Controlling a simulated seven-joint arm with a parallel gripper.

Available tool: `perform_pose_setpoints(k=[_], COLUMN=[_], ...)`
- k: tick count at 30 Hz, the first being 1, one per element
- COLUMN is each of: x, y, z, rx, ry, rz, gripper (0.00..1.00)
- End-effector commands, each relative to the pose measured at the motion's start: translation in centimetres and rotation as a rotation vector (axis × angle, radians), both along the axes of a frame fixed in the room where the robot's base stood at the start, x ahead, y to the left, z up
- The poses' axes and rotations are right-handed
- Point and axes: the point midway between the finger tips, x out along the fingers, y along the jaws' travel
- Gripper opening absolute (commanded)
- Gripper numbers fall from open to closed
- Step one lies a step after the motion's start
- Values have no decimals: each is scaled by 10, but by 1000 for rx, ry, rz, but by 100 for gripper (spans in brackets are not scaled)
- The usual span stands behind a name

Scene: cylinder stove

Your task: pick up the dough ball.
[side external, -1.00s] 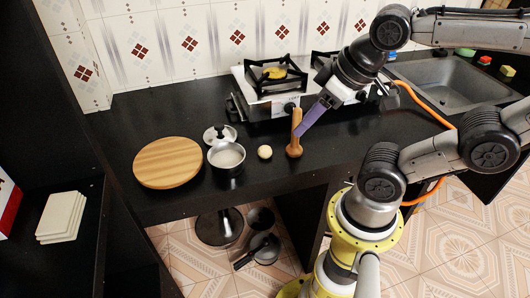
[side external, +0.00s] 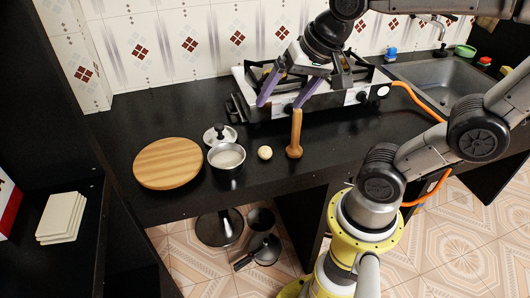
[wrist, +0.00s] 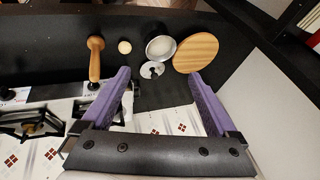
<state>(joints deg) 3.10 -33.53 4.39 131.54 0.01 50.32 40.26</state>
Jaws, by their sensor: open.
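The dough ball (side external: 264,153) is a small pale ball on the black counter, between the small pot and the wooden pestle. It also shows in the wrist view (wrist: 125,47), beyond the fingertips and slightly left of the middle between them. My gripper (side external: 283,103) has two purple fingers spread apart, with nothing between them. It is above the counter near the front of the stove, up and behind the dough ball in the side view. It also shows in the wrist view (wrist: 165,82). The gripper does not touch the ball.
A wooden pestle (side external: 295,137) stands upright right of the ball. A small pot (side external: 227,170) and a lid (side external: 216,138) are left of it, then a round wooden board (side external: 168,163). The stove (side external: 340,98) is behind. The counter's front edge is close to the ball.

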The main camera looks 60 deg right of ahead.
Motion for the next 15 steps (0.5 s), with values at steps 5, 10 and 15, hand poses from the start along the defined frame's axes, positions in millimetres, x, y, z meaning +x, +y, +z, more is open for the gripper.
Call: perform_pose_setpoints(k=[5,10,15], x=[59,99,114], y=[-33,-73,-109], z=[-21,-64,-113], rx=[143,221,242], ry=[114,228,340], rz=[-401,-708,-858], gripper=[94,94,94])
